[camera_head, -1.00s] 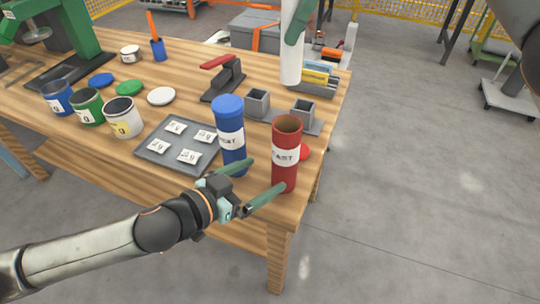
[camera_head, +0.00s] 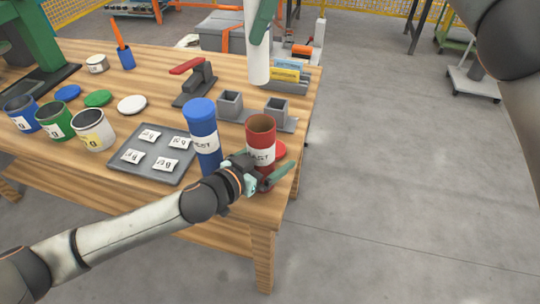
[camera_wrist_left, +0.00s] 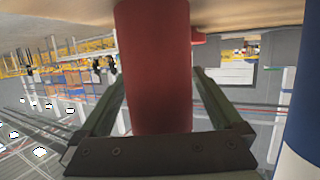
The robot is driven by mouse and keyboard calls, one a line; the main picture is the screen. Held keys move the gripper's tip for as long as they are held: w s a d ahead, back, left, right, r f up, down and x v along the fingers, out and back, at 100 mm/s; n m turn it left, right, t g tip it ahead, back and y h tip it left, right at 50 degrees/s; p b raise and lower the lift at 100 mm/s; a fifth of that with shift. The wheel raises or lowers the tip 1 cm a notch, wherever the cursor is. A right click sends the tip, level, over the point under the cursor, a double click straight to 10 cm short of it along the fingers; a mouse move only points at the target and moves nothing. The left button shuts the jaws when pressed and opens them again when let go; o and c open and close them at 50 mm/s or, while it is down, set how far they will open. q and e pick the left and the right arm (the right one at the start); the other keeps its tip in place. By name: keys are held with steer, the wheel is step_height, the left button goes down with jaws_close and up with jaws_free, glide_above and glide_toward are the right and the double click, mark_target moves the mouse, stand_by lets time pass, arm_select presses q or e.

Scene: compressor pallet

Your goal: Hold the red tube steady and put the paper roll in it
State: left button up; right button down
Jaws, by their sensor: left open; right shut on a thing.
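The red tube (camera_head: 261,131) stands upright near the table's right corner, its top open and a white label around it. My left gripper (camera_head: 262,173) is open at its lower part. In the left wrist view the red tube (camera_wrist_left: 157,70) stands between the two open fingers (camera_wrist_left: 160,88); I cannot tell if either touches it. My right gripper (camera_head: 262,22), partly cut off at the top edge, is shut on the white paper roll (camera_head: 256,58). The roll hangs upright, and in the picture its lower end is above the red tube's mouth, behind the grey holders.
A blue tube (camera_head: 202,122) with a blue cap stands close left of the red tube. A red lid (camera_head: 279,149) lies behind the red tube. Grey square holders (camera_head: 276,108), a tray (camera_head: 128,169) of packets and several cans share the table.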

arm_select(q)
steer(key=c, duration=1.4)
arm_select(e)
step_height(320, 180, down, 13)
stand_by(1.1)
steer(key=shift+c, duration=1.9)
jaws_free()
steer(key=s+v, duration=0.1)
steer(key=v, duration=1.1)
steer(key=shift+w, duration=0.45)
